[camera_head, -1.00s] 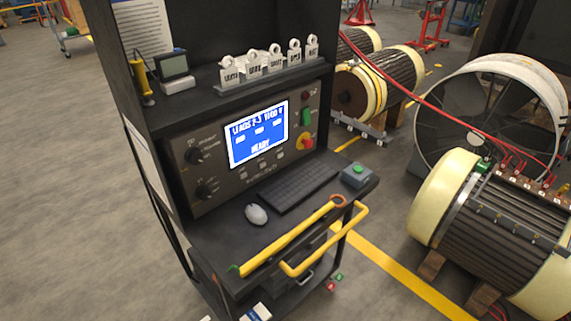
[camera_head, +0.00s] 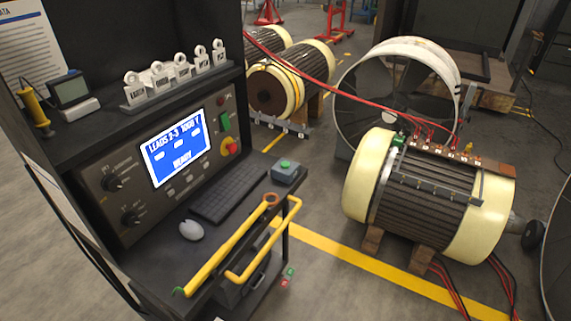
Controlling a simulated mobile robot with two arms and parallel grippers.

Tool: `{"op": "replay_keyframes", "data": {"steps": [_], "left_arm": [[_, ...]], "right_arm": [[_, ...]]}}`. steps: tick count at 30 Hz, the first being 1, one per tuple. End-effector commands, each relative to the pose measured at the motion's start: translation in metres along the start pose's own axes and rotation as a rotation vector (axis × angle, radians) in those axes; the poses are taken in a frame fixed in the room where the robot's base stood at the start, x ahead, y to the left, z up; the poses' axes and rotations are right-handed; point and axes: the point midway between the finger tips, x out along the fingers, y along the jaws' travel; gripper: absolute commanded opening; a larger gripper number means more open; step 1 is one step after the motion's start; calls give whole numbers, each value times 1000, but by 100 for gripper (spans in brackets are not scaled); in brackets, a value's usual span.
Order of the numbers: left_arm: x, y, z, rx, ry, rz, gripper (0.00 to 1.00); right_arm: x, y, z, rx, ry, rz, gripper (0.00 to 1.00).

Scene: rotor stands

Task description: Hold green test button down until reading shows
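The green test button (camera_head: 286,164) sits on top of a small grey box (camera_head: 287,175) at the right end of the console's shelf. Nothing touches it. The blue screen (camera_head: 179,147) on the console panel shows "LEADS 2-3 1000 V" and "READY", with small white fields between. Another green control (camera_head: 224,121) is on the panel above a red and yellow knob (camera_head: 229,147). Neither of my grippers is in view.
A keyboard (camera_head: 229,191) and mouse (camera_head: 191,230) lie on the shelf, with a yellow handrail (camera_head: 264,247) along its front. A large rotor (camera_head: 428,200) with red leads stands on wooden blocks at right.

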Motion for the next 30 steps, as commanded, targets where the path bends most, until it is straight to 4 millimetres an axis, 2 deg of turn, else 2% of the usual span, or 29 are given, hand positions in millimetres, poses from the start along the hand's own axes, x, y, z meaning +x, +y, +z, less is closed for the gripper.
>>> {"op": "replay_keyframes", "data": {"steps": [1, 2, 3, 30], "left_arm": [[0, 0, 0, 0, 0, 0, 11], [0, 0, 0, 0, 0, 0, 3], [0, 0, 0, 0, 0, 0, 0], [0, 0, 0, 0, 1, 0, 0]], "right_arm": [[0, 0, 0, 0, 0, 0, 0], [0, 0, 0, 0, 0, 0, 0], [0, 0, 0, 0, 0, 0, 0], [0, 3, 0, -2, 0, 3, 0]]}}
